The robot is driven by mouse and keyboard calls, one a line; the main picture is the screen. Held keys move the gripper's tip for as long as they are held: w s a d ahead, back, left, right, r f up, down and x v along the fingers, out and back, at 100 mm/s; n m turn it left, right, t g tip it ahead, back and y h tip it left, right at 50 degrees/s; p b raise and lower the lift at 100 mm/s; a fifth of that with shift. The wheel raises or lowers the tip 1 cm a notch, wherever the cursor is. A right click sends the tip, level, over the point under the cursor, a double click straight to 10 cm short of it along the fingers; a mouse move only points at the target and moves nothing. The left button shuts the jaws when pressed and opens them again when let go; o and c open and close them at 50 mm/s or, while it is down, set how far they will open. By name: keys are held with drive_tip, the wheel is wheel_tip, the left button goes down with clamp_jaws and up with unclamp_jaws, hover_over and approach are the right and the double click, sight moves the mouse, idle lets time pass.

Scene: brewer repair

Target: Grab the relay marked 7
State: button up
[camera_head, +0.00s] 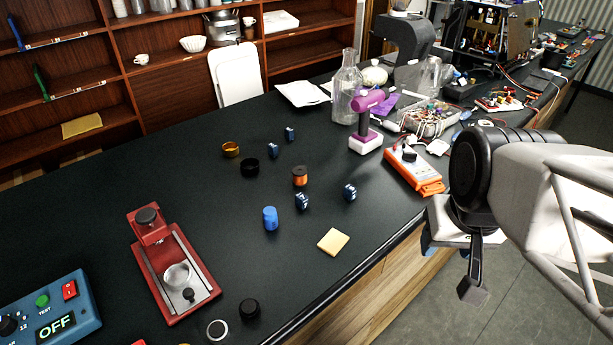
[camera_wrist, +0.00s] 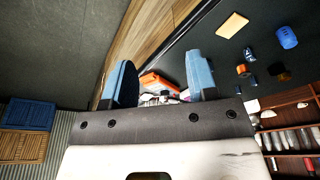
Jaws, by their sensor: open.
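Several small dark blue blocks with white marks, which look like the relays, lie on the black bench in the head view. Two are farther back, a relay (camera_head: 290,134) and another relay (camera_head: 273,150). Two are nearer, a relay (camera_head: 302,201) and a relay (camera_head: 349,192). The marks are too small to read, so I cannot tell which is 7. My gripper (camera_head: 452,266) is open and empty at the right, out past the bench's front edge and apart from all relays. Its two blue-grey fingers (camera_wrist: 163,84) stand apart in the wrist view, where one relay (camera_wrist: 250,54) shows.
Near the relays are a blue cylinder (camera_head: 270,218), an orange-and-black spool (camera_head: 300,176), a black ring (camera_head: 250,165), a brass ring (camera_head: 231,149) and a yellow pad (camera_head: 333,241). A red press (camera_head: 172,262) stands left.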

drive_tip(key=w+a+f+m+y, duration=0.4)
drive_tip(key=w+a+m+y, duration=0.15)
drive_tip(key=a, duration=0.45)
drive_tip(key=m+t+y, duration=0.5)
drive_tip(key=m+t, duration=0.2)
drive_tip(key=m, duration=1.4)
approach(304, 201)
drive_tip(key=shift+w+a+f, duration=0.1)
drive_tip(key=shift+w+a, duration=0.55)
drive_tip(key=shift+g, duration=0.3)
drive_tip(key=shift+x, duration=1.3)
drive_tip(key=shift+w, duration=0.1)
